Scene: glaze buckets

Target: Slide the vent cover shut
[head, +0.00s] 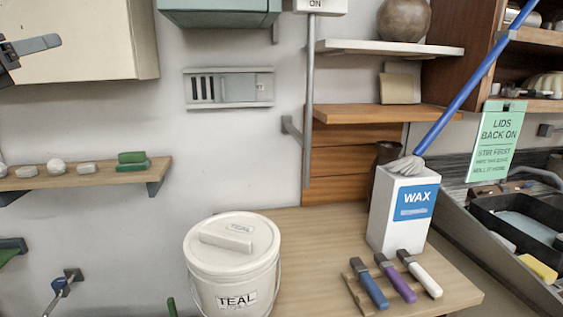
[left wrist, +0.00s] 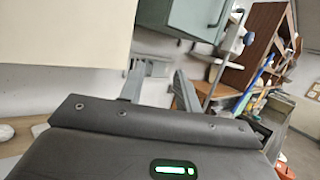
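The wall vent (head: 228,103) is a pale grey horizontal frame on the wall, left of the grey pole. Dark slots show at its left end. The flat grey vent cover (head: 238,89) sits in the frame to the right of these slots, leaving them uncovered. My left gripper (head: 52,42) is at the top left, in front of the cream cabinet and well apart from the vent. In the left wrist view my left gripper (left wrist: 158,88) has its two fingers spread with nothing between them; the vent (left wrist: 157,67) shows beyond, partly hidden by a finger. My right gripper is not seen.
A cream cabinet (head: 85,40) and a grey-green box (head: 220,8) hang above the vent's level. A wooden shelf (head: 85,178) with small pieces is at left. A TEAL bucket (head: 232,270) stands below. The wall around the vent is clear.

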